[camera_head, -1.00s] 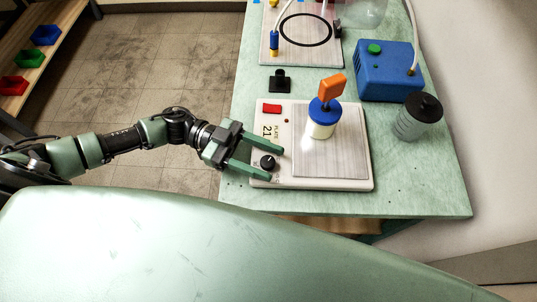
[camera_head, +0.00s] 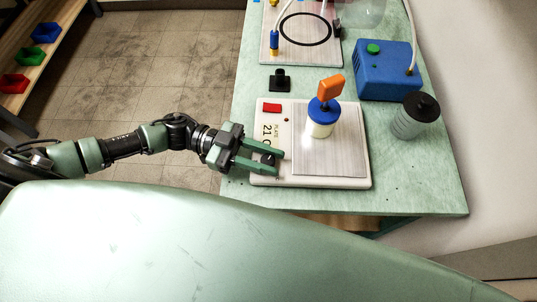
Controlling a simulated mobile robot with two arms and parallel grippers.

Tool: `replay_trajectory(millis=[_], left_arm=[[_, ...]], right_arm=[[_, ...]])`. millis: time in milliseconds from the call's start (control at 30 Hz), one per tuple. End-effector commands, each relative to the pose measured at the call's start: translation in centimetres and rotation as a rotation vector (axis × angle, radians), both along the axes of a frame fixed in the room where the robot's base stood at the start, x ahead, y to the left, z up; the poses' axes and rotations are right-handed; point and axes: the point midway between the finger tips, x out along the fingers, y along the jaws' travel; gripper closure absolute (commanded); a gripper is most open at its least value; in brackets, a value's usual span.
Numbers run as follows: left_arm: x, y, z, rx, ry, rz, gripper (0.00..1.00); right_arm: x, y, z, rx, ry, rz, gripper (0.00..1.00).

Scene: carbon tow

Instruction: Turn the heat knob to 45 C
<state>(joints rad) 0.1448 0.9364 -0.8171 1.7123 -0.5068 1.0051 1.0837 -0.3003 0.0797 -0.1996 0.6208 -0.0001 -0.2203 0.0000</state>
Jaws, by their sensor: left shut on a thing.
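The hot plate (camera_head: 359,178) is a white unit with a square metal top, near the front of the green table. Its display (camera_head: 266,132) shows 21. The black heat knob (camera_head: 268,159) is at its front left, below the display, and is partly hidden by my gripper. My left gripper (camera_head: 268,161) comes in from the left and is shut on the heat knob, one finger on each side of it. I cannot read the knob's pointer or scale. My right gripper is not in view.
A blue pump box (camera_head: 386,72) and a grey canister with black lid (camera_head: 411,122) stand to the right. A small black part (camera_head: 280,83) lies behind. A red switch (camera_head: 272,107) is above the display.

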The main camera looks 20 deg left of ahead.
Motion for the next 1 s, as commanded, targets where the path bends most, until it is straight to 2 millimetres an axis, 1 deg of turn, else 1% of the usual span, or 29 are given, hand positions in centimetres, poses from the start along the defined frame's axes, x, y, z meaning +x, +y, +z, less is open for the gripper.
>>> replay_trajectory(millis=[33, 267, 500, 700, 1000], left_arm=[[-0.1, 0.0, 0.5, 0.001, 0.004, 0.026, 1.00], [-0.2, 0.0, 0.6, 0.001, 0.009, 0.208, 1.00], [-0.2, 0.0, 0.6, -0.001, 0.010, 0.438, 1.00], [-0.1, 0.0, 0.5, -0.003, 0.010, 0.626, 1.00], [0.0, 0.0, 0.3, -0.002, 0.005, 0.854, 1.00]], right_arm=[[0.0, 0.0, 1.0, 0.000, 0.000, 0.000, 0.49], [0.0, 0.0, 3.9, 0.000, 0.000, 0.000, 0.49], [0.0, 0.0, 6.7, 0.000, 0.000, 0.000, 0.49], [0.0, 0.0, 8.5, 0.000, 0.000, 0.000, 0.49], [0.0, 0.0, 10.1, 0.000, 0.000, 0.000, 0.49]])
